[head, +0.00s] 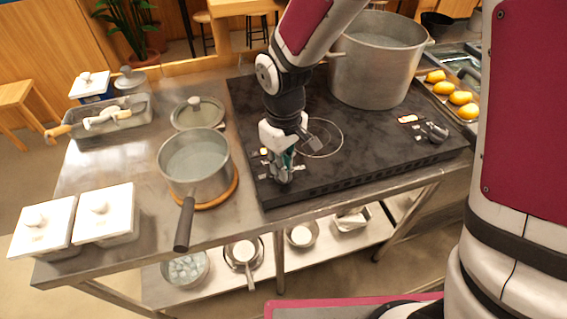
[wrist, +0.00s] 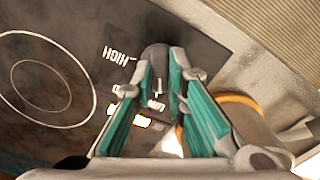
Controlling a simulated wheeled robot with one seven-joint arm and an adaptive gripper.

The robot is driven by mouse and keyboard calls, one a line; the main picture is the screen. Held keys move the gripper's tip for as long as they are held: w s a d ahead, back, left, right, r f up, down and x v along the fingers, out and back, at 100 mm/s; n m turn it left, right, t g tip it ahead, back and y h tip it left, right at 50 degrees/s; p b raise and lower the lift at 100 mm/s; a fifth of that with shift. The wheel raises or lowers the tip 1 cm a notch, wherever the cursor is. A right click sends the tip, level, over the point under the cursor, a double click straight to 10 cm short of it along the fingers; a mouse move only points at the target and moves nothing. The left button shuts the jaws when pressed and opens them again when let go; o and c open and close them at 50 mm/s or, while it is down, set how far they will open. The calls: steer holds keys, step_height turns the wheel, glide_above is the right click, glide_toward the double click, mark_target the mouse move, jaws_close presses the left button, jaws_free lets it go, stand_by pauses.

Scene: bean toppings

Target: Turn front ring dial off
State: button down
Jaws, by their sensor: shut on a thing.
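The black cooktop (head: 330,168) lies on the steel counter, with a pale ring (head: 319,140) marked on its left part. My gripper (head: 283,178) is low over the cooktop's front left corner, beside that ring. In the wrist view, my gripper (wrist: 160,75) is shut on a dark grey dial (wrist: 155,52), with a teal-lined finger on each side. The word HIGH (wrist: 117,55) and other white marks show beside the dial; the fingers hide part of the panel. The dial's pointer direction is not clear. A second dial (head: 435,132) sits at the cooktop's right.
A large steel pot (head: 376,75) stands on the cooktop behind my arm. A saucepan (head: 194,162) on a wooden trivet is just left of my gripper, its handle toward the front.

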steer(key=n, duration=0.4)
steer(key=shift+n+p, duration=0.3)
steer(key=shift+p, duration=0.1)
steer(key=shift+n+p, duration=0.35)
steer(key=shift+n, duration=1.45)
steer(key=c, duration=1.6)
jaws_free()
step_height(320, 180, up, 12)
